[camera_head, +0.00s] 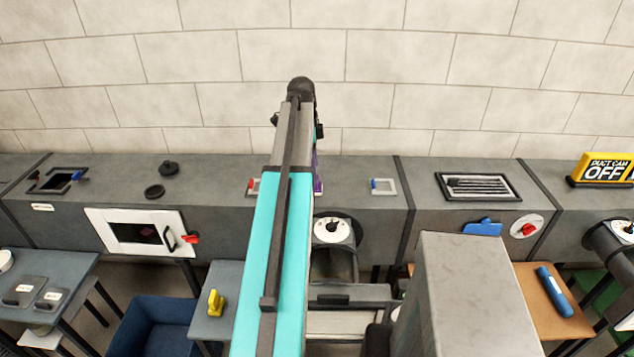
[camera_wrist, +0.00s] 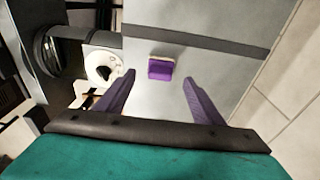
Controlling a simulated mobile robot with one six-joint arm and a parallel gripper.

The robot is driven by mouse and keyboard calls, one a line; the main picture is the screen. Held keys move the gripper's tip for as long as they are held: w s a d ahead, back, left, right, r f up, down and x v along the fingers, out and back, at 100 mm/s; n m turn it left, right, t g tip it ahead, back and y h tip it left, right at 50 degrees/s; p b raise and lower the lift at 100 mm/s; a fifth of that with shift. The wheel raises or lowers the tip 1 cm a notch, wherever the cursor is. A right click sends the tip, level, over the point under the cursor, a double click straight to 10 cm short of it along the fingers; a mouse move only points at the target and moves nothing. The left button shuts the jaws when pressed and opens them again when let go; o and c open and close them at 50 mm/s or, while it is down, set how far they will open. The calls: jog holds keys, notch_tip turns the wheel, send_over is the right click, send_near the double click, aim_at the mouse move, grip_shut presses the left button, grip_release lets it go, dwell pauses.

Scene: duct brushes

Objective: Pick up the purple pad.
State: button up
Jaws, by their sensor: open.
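The purple pad (camera_wrist: 160,70) shows in the wrist view as a small purple block with a pale edge on top. It lies on the grey duct surface, just short of a dark band. My gripper (camera_wrist: 159,78) has two purple fingers spread wide apart, with nothing between them. The pad appears beyond and between the fingertips, with no contact visible. In the head view my arm blocks the pad from sight, and only a sliver of purple finger shows beside the arm's end.
A white dial (camera_wrist: 102,67) sits beside the duct surface. The tiled wall (camera_wrist: 282,90) is close on the right in the wrist view. In the head view, a framed opening (camera_head: 137,233) with a red-handled latch holds something dark. A grille (camera_head: 478,187) lies right.

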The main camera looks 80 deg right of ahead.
jog(key=shift+f, duration=0.1)
dwell(0.3)
jog(key=shift+s+f+p, duration=0.15)
jog(key=shift+f+p, duration=0.45)
jog(key=shift+f, duration=0.1)
jog(key=shift+s+f+p, duration=0.1)
jog(key=shift+f+p, duration=0.45)
jog(key=shift+f, duration=0.15)
jog(key=shift+s+f+p, duration=0.1)
jog(key=shift+f+p, duration=0.2)
jog(key=shift+f, duration=0.8)
jog(key=c, duration=1.1)
